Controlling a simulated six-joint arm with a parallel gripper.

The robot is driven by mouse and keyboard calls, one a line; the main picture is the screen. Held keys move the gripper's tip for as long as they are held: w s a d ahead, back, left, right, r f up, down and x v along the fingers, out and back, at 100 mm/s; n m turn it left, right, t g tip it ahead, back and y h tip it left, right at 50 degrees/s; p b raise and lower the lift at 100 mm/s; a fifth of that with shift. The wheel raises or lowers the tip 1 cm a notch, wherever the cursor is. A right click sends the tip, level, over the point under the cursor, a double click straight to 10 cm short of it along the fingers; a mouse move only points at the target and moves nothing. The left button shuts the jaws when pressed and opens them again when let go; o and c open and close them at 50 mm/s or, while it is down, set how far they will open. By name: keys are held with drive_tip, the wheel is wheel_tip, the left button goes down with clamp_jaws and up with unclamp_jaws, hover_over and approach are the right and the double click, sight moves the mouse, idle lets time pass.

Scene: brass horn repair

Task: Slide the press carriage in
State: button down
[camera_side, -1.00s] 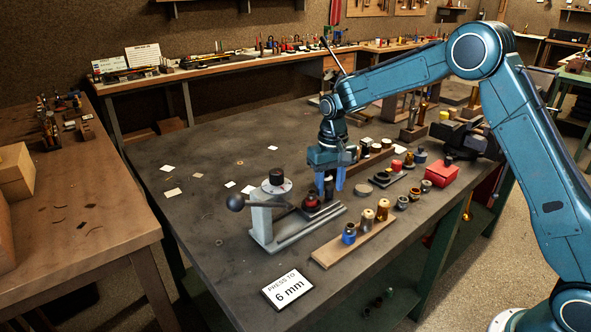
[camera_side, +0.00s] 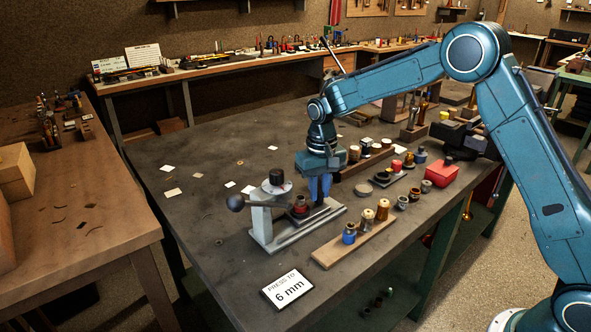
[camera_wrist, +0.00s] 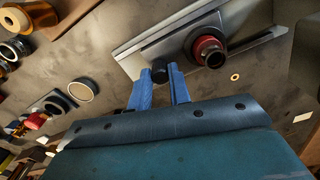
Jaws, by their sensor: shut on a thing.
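The grey press (camera_side: 262,222) stands on the dark bench, with a black-topped ram and a ball-ended lever (camera_side: 236,203) at its left. Its carriage sits on the base rails to the right of the column and carries a red, ring-like part (camera_side: 301,206). The fingers hide the knob in the side view.
A wooden strip (camera_side: 335,254) with blue and brass pieces lies in front of the press. A "PRESS TO 6 mm" sign (camera_side: 287,290) lies near the bench edge. A red box (camera_side: 440,174) and small cups stand to the right.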

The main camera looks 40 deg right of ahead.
sight(309, 209)
drive_tip(key=a, duration=0.3)
drive_tip(key=shift+a, duration=0.25)
drive_tip(key=shift+r, duration=0.1)
drive_tip(key=c, duration=1.3)
unclamp_jaws()
wheel_tip(309, 209, up, 14)
drive_tip(key=shift+c, duration=0.2)
